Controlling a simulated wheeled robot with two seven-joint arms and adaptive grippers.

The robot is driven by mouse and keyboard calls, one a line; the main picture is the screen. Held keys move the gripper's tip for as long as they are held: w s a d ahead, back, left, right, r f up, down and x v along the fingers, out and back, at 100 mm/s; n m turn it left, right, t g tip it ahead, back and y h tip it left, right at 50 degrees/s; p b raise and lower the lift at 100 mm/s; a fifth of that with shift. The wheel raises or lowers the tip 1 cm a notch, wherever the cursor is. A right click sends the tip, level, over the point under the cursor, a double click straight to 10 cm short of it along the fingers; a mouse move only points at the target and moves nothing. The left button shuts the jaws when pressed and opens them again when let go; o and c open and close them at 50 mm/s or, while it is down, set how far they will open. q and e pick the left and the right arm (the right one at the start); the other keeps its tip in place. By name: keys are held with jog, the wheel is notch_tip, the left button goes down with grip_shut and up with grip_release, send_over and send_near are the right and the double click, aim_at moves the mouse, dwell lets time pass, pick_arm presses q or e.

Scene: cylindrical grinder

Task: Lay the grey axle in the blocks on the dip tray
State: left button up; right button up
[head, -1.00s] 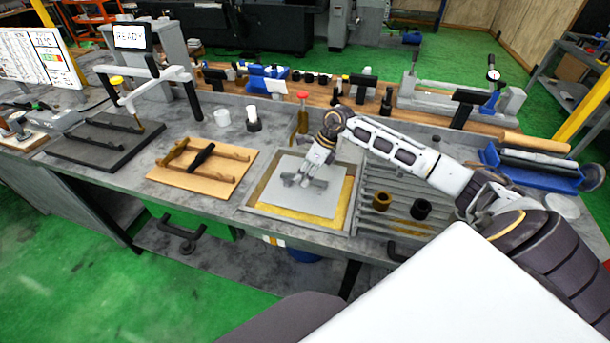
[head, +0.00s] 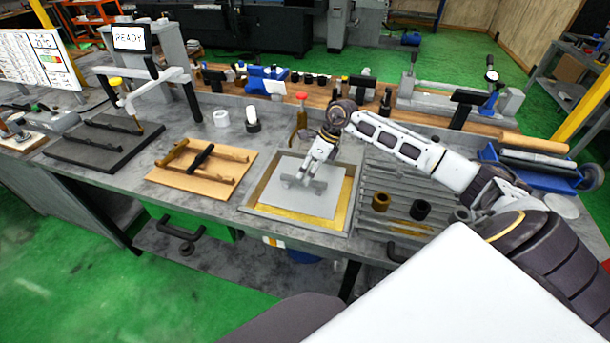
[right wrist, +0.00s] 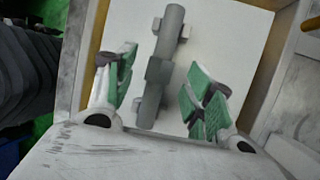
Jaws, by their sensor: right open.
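The grey axle (head: 303,184) lies over a white plate in a tray with a yellow inner border (head: 346,200), which I take as the dip tray. In the right wrist view the axle (right wrist: 155,72) is a stepped shaft with a thicker middle. My right gripper (head: 309,173) is open just above the axle. Its green-padded fingers (right wrist: 166,88) stand apart on either side of the axle, with gaps. My left gripper is out of view.
Left of the tray is a wooden board (head: 225,178) with a dark axle across brown rails. A black plate (head: 75,155) with rails lies further left. A slatted rack (head: 390,180) with two rings stands to the right. A red-topped post (head: 301,110) is behind the tray.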

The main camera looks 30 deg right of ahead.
jog(key=v, duration=0.9)
jog(key=shift+r, duration=0.35)
jog(key=shift+s+d, duration=0.1)
jog(key=shift+d, duration=0.05)
dwell(0.6)
